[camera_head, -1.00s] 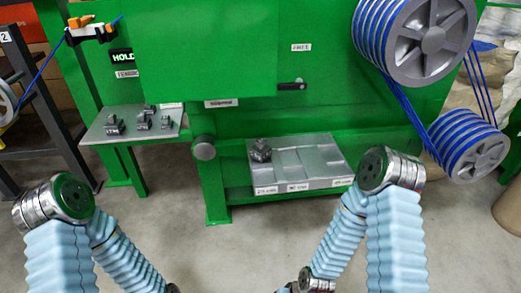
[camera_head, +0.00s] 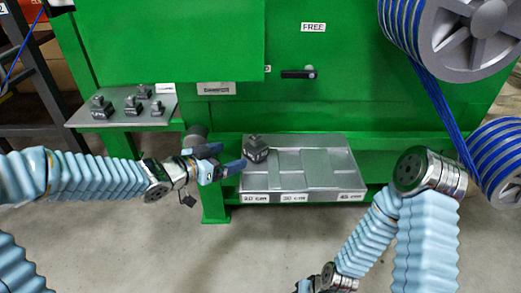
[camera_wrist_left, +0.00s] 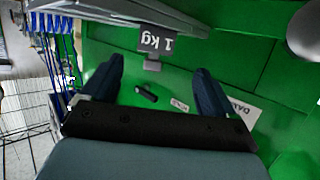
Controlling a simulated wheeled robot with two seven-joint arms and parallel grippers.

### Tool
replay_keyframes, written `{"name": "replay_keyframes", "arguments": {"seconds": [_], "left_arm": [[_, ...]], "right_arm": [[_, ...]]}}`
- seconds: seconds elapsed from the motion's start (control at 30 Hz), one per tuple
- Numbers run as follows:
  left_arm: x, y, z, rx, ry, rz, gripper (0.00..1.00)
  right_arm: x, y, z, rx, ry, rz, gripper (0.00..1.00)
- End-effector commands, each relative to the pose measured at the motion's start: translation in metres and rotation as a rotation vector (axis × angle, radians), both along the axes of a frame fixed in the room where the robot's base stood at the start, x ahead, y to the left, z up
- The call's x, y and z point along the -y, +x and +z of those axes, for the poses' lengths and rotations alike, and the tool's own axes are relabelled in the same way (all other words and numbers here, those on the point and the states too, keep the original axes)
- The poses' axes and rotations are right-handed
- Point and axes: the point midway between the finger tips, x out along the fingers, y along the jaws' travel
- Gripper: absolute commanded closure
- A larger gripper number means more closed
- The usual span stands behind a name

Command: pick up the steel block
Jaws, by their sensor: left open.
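The steel block (camera_head: 256,148), a dark grey weight with a small knob, sits at the back left of the grey sectioned tray (camera_head: 287,197). My left gripper (camera_head: 226,158) is open just left of the block, its dark blue fingers pointing right toward it. In the left wrist view the block (camera_wrist_left: 155,42), marked "1 kg" and seen upside down, shows beyond and between the open fingers (camera_wrist_left: 155,82). The fingers look apart from it. My right arm comes in from the lower right; its gripper's fingers do not show.
Several similar dark weights (camera_head: 130,106) stand on a grey shelf (camera_head: 82,117) at left. The green machine (camera_head: 350,100) rises behind the tray, with a black handle (camera_head: 298,74). Grey reels (camera_head: 470,35) with blue cable are at right. The tray's middle and right are empty.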

Motion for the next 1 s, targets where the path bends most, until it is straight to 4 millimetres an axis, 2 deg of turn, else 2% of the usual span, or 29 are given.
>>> {"name": "replay_keyframes", "arguments": {"seconds": [0.03, 0.2, 0.4, 0.6, 0.77, 0.97, 1.0], "left_arm": [[0.009, 0.008, -0.007, -0.001, -0.003, -0.003, 0.12], [0.03, 0.029, -0.015, -0.001, -0.003, -0.002, 0.12], [0.042, 0.039, -0.019, -0.002, -0.001, 0.0, 0.12], [0.069, 0.057, -0.025, -0.003, -0.001, -0.002, 0.12], [0.078, 0.067, -0.028, -0.003, -0.001, 0.001, 0.12], [0.078, 0.068, -0.028, -0.003, 0.0, 0.002, 0.12], [0.078, 0.068, -0.028, -0.003, 0.0, 0.002, 0.16]], "right_arm": [[0.001, 0.0, -0.007, 0.001, -0.002, -0.003, 0.57], [0.004, 0.002, -0.013, 0.003, -0.005, -0.007, 0.57], [0.005, 0.002, -0.016, 0.004, -0.008, -0.009, 0.57], [0.007, 0.002, -0.023, 0.004, -0.01, -0.012, 0.57], [0.006, 0.002, -0.024, 0.003, -0.008, -0.011, 0.57], [0.006, 0.002, -0.024, 0.003, -0.009, -0.01, 0.57], [0.006, 0.002, -0.024, 0.003, -0.009, -0.01, 0.57]]}}
